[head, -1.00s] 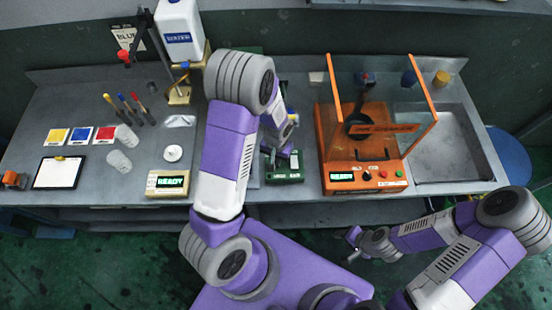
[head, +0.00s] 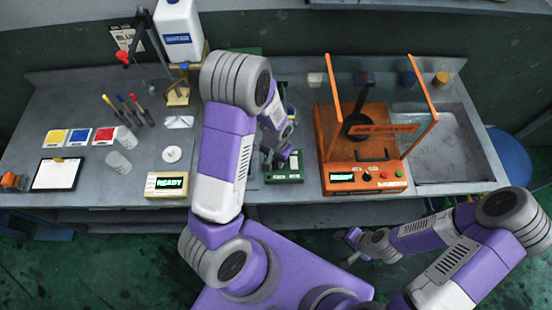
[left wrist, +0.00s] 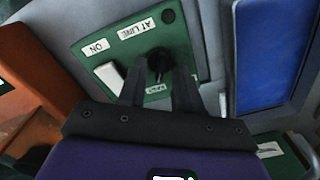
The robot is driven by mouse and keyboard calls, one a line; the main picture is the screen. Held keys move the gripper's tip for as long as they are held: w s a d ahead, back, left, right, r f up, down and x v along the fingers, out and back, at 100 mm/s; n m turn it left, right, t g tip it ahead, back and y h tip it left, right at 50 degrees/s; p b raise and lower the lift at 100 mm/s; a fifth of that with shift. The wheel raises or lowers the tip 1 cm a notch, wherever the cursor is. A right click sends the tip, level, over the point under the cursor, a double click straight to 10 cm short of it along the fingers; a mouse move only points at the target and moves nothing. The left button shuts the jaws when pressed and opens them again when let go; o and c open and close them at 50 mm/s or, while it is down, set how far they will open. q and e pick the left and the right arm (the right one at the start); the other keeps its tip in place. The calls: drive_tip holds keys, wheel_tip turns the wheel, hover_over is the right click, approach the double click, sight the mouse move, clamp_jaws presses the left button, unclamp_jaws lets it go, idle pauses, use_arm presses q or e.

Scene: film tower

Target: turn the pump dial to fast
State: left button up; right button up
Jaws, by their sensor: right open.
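The pump is a green box (head: 284,176) at the front of the bench, partly hidden by my left arm. In the left wrist view its green panel (left wrist: 176,32) shows a black dial (left wrist: 160,60), a white switch, and labels reading "ON" and "AT LINE"; a third label is partly covered. My left gripper (left wrist: 160,82) is at the panel with one finger on each side of the dial. Whether the fingers touch it is unclear. It also shows in the head view (head: 279,159), above the box. My right gripper (head: 354,238) is open and empty, in front of the bench.
An orange machine (head: 363,180) with clear panels stands just right of the pump, with a sink (head: 450,150) beyond it. A beige "READY" display (head: 167,185) stands left of my left arm. A white jug (head: 181,30) stands at the back.

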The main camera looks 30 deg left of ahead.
sight(276, 162)
use_arm(q)
wheel_tip(276, 162, up, 8)
drive_tip(key=shift+f+p, duration=0.2)
drive_tip(key=shift+p, duration=0.15)
use_arm(e)
drive_tip(key=shift+r, duration=0.3)
idle(0.5)
